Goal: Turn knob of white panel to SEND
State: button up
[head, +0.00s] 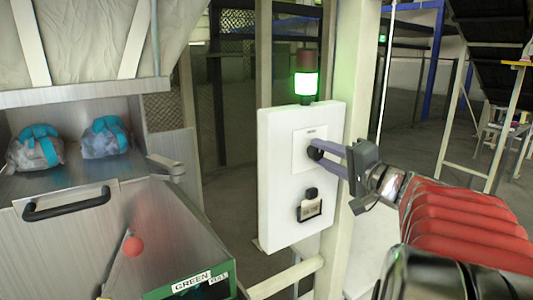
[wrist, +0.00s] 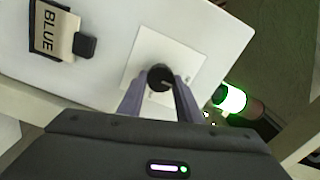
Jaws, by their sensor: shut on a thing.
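The white panel (head: 275,180) is fixed to a pale post. Its black knob (head: 315,151) sits on a small white plate in the upper part. My gripper (head: 322,153) reaches in from the right with both fingers around the knob, shut on it. In the wrist view the knob (wrist: 160,77) is between the tips of my gripper (wrist: 160,86), with a pale mark on its face. The lettering on the plate is too small to read.
A lit green lamp (head: 306,84) with a red top stands above the panel. A black holder (head: 309,208) sits low on the panel; its card (wrist: 55,30) reads BLUE.

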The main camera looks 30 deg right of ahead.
jog(key=shift+a+f, duration=0.1)
jog(key=shift+f, duration=0.15)
jog(key=o, duration=1)
jog(key=shift+r, duration=0.15)
jog(key=shift+o, duration=0.2)
jog(key=shift+s, duration=0.1)
jog(key=s, duration=1.3)
jog(key=shift+s+d, duration=0.25)
jog(key=shift+s, duration=0.05)
